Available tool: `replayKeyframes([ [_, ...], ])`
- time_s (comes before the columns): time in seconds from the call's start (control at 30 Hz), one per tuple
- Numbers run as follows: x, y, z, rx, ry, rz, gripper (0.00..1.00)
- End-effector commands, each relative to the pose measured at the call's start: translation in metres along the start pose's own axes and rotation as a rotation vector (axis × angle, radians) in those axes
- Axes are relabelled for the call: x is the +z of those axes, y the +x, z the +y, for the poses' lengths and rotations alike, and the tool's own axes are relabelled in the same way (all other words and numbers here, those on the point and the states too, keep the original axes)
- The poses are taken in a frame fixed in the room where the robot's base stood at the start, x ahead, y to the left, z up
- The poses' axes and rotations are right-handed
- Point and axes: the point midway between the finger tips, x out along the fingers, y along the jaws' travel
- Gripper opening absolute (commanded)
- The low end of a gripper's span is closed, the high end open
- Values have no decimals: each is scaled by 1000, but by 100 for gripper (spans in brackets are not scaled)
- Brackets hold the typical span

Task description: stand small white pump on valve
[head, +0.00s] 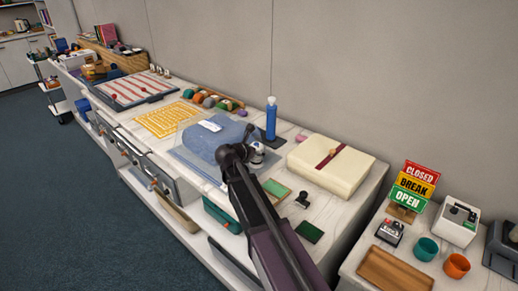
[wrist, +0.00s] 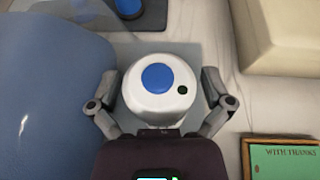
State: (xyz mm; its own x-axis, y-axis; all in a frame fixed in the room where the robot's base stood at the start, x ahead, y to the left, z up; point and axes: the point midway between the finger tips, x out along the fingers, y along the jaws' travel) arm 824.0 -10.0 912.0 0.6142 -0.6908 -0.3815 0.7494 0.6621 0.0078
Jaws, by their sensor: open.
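The small white pump (wrist: 153,105) is round with a blue top button and a small dark dot; it stands upright beside the blue bag. In the head view the pump (head: 257,149) is partly hidden by my gripper. My gripper (wrist: 158,80) is open, with one finger on each side of the pump; I cannot tell whether they touch it. A clear bag with folded blue cloth (head: 207,142) lies left of the pump, and its blue side (wrist: 50,80) fills the left of the wrist view. I cannot make out the valve clearly.
A cream folded bundle with a red band (head: 310,155) lies to the right. A blue bottle (head: 271,118) stands on a dark mat behind. A green card box (wrist: 285,160), a stamp (head: 302,200) and a green pad (head: 309,232) lie in front.

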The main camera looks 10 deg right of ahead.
Motion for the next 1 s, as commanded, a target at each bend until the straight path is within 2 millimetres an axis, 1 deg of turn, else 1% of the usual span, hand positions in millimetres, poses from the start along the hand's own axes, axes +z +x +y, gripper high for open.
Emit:
replayKeyframes([
  [0.03, 2, -8, -1, 1, 0, 0, 100],
  [0.17, 2, -26, -1, 3, -1, -1, 100],
  [0.4, 3, -66, -2, 1, -1, 0, 100],
  [0.6, 2, -94, -1, 1, -1, 0, 100],
  [0.8, 1, -109, -1, 0, 0, 0, 100],
  [1.0, 0, -112, -1, -1, 0, 0, 100],
])
